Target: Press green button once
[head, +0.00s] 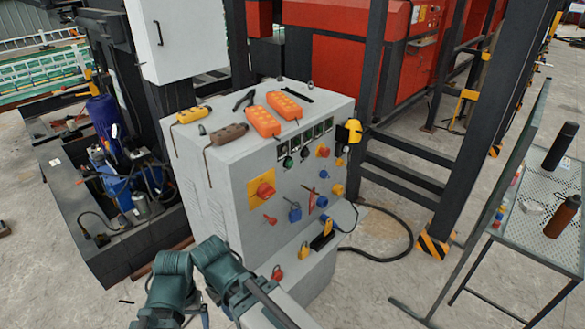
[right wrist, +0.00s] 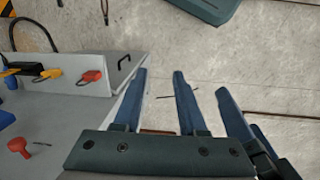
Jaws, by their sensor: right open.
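The grey control cabinet (head: 245,190) stands in the middle of the head view, with a sloped front panel of several buttons, switches and locks. A green button (head: 288,161) sits on the panel's upper left, and another dark green knob (head: 304,152) is just right of it. My right gripper (right wrist: 160,75) is open and empty in the right wrist view, its blue fingers apart beside the lower cabinet step. No green button shows in that view. A third blue finger (right wrist: 235,115) at its right seems to belong to my left gripper, whose opening is unclear.
Orange pendants (head: 262,121) and a brown one (head: 229,134) lie on the cabinet top. A red knob (head: 264,190) sits on a yellow plate, left of the small buttons. A mesh table (head: 545,210) with bottles is at right. A black cable (head: 400,245) lies on the floor.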

